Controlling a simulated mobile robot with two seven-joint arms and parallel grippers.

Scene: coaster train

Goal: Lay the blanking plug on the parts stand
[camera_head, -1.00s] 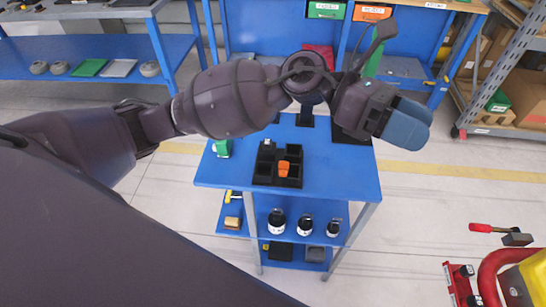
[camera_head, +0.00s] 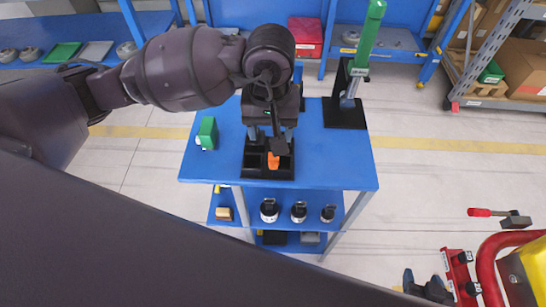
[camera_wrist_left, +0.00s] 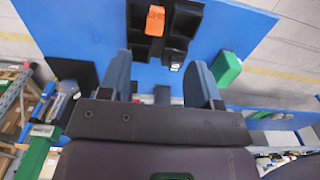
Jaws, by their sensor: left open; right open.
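A blue shelved stand (camera_head: 335,165), which I take for the parts stand, is in the middle of the head view. On it lies a black compartment tray (camera_head: 268,172). An orange piece (camera_head: 273,161), possibly the blanking plug, sits in one compartment; it also shows in the wrist view (camera_wrist_left: 155,20). A small pale-topped piece (camera_wrist_left: 176,64) is in the tray's corner. My left gripper (camera_head: 270,135) is open and empty, pointing down at the tray's far side. In the wrist view its blue fingers are apart.
A green block (camera_head: 207,132) stands left of the tray. A tall green-handled device (camera_head: 368,38) on a black base (camera_head: 345,113) stands at the far right. The stand's right front is clear. Several black-and-white parts (camera_head: 299,211) are on its lower shelf.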

